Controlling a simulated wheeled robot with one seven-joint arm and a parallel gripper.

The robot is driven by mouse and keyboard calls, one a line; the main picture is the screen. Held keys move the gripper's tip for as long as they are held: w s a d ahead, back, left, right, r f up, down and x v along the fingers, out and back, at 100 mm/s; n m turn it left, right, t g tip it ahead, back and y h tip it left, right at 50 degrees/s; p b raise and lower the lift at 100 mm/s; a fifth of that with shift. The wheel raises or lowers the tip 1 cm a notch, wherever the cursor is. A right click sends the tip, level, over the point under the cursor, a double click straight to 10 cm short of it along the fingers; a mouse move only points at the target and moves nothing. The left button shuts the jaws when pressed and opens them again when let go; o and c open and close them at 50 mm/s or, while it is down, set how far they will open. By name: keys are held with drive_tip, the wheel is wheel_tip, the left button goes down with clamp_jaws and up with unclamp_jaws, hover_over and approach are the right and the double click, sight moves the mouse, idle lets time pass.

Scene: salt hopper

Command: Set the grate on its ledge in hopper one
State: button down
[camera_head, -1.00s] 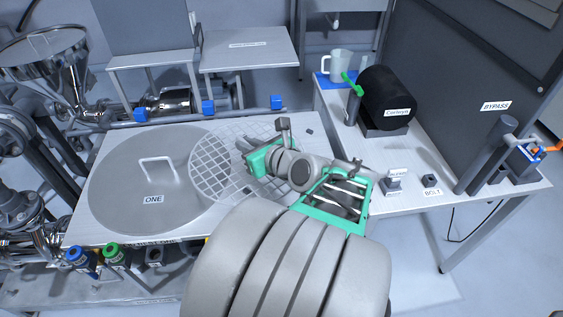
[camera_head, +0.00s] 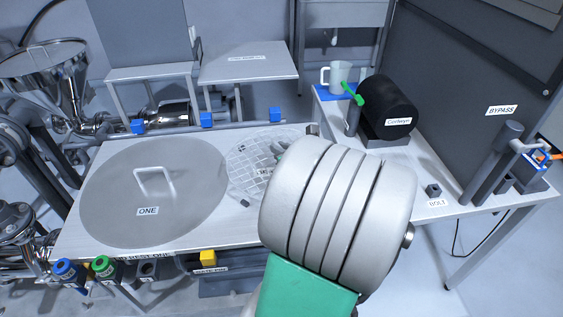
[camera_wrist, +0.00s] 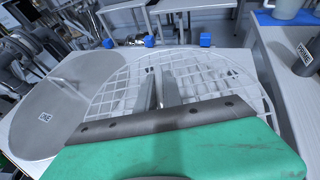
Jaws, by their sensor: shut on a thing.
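The grate (camera_head: 246,160) is a round, pale wire mesh at the right end of the bench top, just right of the lid in the head view. In the wrist view the grate (camera_wrist: 208,78) spreads to both sides of my fingers. My gripper (camera_wrist: 158,86) is shut on it; my arm hides most of the gripper and the grate's right part in the head view. Hopper one is covered by a round grey lid (camera_head: 110,195) with a bar handle and a label ONE. Its ledge is hidden. I cannot tell whether the grate touches the bench.
Right of my arm, a side table carries a black drum (camera_head: 388,105), a white mug (camera_head: 337,76) with a green-handled tool beside it, and a small dark bolt (camera_head: 433,190). Blue blocks (camera_head: 207,119) line the rail behind the bench. A raised shelf (camera_head: 247,62) stands behind.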

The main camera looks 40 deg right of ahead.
drive_tip(key=f, duration=0.1)
drive_tip(key=w+d+f, duration=0.2)
drive_tip(key=f, duration=0.1)
drive_tip(key=shift+w+d+b, duration=0.15)
drive_tip(key=shift+w+b, duration=0.05)
drive_tip(key=shift+b, duration=0.2)
wheel_tip(320, 180, down, 3)
drive_tip(key=shift+d+f+b, duration=0.1)
drive_tip(key=shift+f+b, duration=0.05)
drive_tip(key=shift+b, duration=0.25)
drive_tip(key=c, duration=1.9)
unclamp_jaws()
drive_tip(key=shift+f, duration=0.1)
drive_tip(key=o, duration=0.4)
